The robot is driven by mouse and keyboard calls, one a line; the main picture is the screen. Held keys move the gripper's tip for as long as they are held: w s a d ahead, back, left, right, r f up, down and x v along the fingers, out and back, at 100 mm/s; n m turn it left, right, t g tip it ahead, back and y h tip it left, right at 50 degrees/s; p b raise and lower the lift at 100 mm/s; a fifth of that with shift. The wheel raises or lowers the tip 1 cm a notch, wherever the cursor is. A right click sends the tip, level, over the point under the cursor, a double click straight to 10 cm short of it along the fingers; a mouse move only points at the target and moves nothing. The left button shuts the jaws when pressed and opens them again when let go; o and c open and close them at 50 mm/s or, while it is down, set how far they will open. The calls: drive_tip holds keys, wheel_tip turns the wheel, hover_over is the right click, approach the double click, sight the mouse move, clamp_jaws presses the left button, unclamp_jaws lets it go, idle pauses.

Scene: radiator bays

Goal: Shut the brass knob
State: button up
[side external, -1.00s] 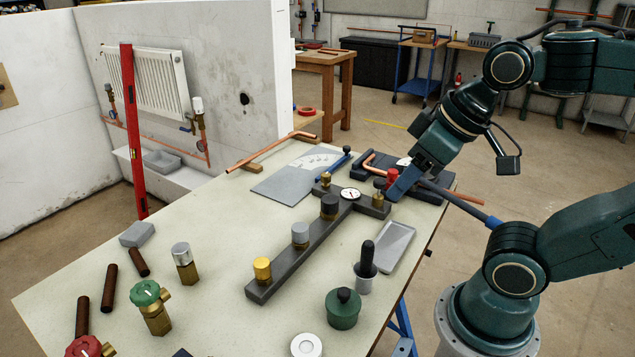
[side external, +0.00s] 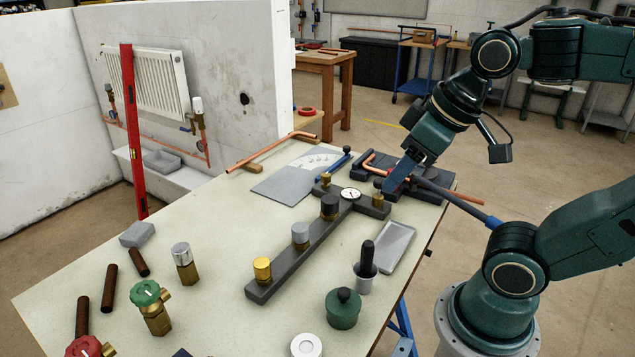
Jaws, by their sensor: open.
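The brass knob (side external: 262,267) is the yellow-gold cap at the near left end of a dark manifold bar (side external: 277,278) on the bench. A grey knob (side external: 300,233) and a black knob (side external: 329,205) stand further along the same bar. I cannot tell from this view how far the brass knob is turned. My gripper (side external: 391,188) is open beside the bar's far right end, close to a small brass fitting (side external: 377,199), well away from the brass knob. My gripper's fingertips are small and partly hidden here.
A round gauge (side external: 350,194) sits at the bar's far end. A grey tray (side external: 396,247), a black-handled tool (side external: 366,262) and a green-based item (side external: 343,308) stand right of the bar. A silver-capped valve (side external: 184,263) and a green-handled valve (side external: 150,303) stand left. The bench left of the bar has bare room.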

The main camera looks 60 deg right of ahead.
drive_tip(key=w+d+r+n+g, duration=0.1)
drive_tip(key=w+d+r+n, duration=0.25)
drive_tip(key=w, duration=0.55)
drive_tip(key=n+g, duration=0.4)
drive_tip(key=n, duration=0.3)
hover_over(326, 174)
wheel_tip(326, 174, down, 11)
drive_tip(key=shift+a+f, duration=0.1)
drive_tip(key=shift+f, duration=0.1)
wheel_tip(326, 174, down, 14)
drive_tip(key=shift+r, duration=0.25)
drive_tip(key=c, duration=1)
